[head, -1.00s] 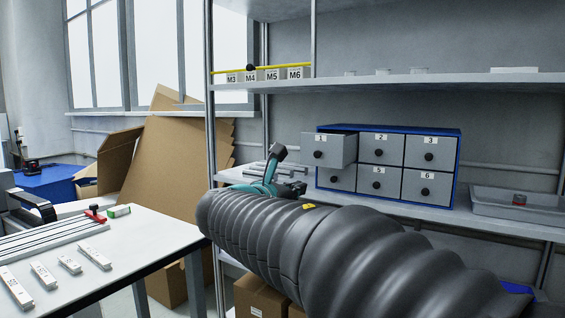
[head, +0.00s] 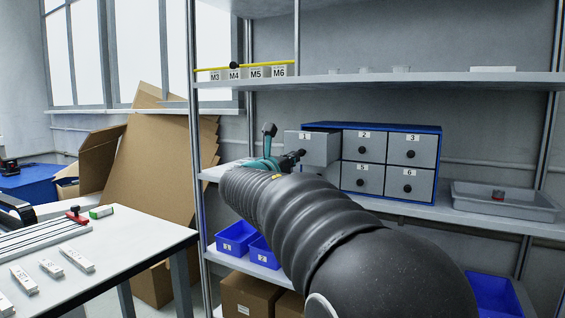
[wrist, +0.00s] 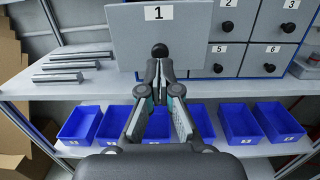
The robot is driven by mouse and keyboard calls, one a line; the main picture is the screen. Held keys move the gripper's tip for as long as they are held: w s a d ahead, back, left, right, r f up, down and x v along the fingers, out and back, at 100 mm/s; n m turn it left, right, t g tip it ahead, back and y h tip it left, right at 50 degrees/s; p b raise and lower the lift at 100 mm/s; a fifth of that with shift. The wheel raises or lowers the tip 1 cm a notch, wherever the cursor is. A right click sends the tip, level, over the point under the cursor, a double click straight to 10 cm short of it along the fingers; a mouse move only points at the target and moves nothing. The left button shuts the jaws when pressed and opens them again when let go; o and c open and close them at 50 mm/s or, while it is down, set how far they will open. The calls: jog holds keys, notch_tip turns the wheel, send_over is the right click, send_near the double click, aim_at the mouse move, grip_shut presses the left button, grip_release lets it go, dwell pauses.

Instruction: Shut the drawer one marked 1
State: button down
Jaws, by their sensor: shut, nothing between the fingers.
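Drawer 1 (head: 310,149) is a grey front with a label and a dark round knob, at the top left of the blue-framed cabinet (head: 434,178). It sticks out of the cabinet, open, in the head view. In the wrist view, drawer 1 (wrist: 185,30) fills the top middle, with its knob (wrist: 160,51) just beyond my fingertips. My gripper (wrist: 159,66) is shut and empty, its tips right at or just below the knob. I cannot tell whether they touch. In the head view my gripper (head: 298,155) is at the drawer front, with the knob hidden behind it.
The other drawers of the cabinet look shut. Several blue bins (wrist: 239,124) stand on the shelf below, and metal bars (wrist: 72,65) lie left of the drawer. A grey tray (head: 505,203) is to the right. A white table (head: 120,237) is at left.

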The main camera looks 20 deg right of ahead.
aim_at(317, 144)
jog(key=shift+x, duration=1.15)
